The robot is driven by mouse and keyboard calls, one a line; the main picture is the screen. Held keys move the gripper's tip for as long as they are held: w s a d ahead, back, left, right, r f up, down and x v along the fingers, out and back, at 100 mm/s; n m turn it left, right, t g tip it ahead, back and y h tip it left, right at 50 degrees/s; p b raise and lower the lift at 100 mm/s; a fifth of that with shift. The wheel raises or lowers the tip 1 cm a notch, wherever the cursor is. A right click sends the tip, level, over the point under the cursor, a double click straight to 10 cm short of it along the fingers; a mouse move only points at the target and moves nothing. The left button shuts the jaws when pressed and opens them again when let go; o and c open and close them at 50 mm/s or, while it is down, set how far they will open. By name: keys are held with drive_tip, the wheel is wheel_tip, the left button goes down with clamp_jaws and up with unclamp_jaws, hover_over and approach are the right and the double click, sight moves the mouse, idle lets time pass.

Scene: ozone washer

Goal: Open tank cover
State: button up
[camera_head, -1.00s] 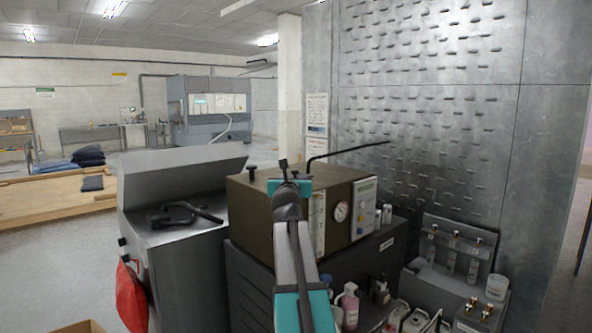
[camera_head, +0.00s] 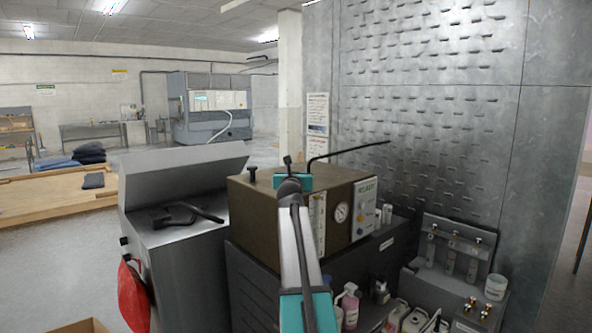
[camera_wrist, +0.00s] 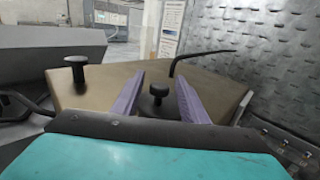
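A brown box-shaped tank (camera_head: 262,212) with a gauge and control panel on its front stands in the middle of the head view. Its flat brown top, which looks like the tank cover (camera_wrist: 105,84), carries two black knobs. The left knob (camera_wrist: 75,68) stands free. The right knob (camera_wrist: 158,94) shows between my gripper's two purple fingers. My gripper (camera_wrist: 161,76) is open, with a finger on either side of that knob and visible gaps to it. In the head view my gripper is over the tank top, largely hidden by my arm.
A grey metal unit (camera_head: 182,235) with a raised slanted back stands left of the tank. A thin black bent rod (camera_head: 345,151) rises behind the top. A textured metal wall (camera_head: 430,100) is at the right. Bottles (camera_head: 350,303) stand below the tank.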

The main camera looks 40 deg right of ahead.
drive_tip(key=shift+p+x, duration=0.4)
drive_tip(key=shift+x, duration=1.65)
clamp_jaws()
drive_tip(key=shift+a, duration=0.2)
drive_tip(key=shift+d, duration=0.1)
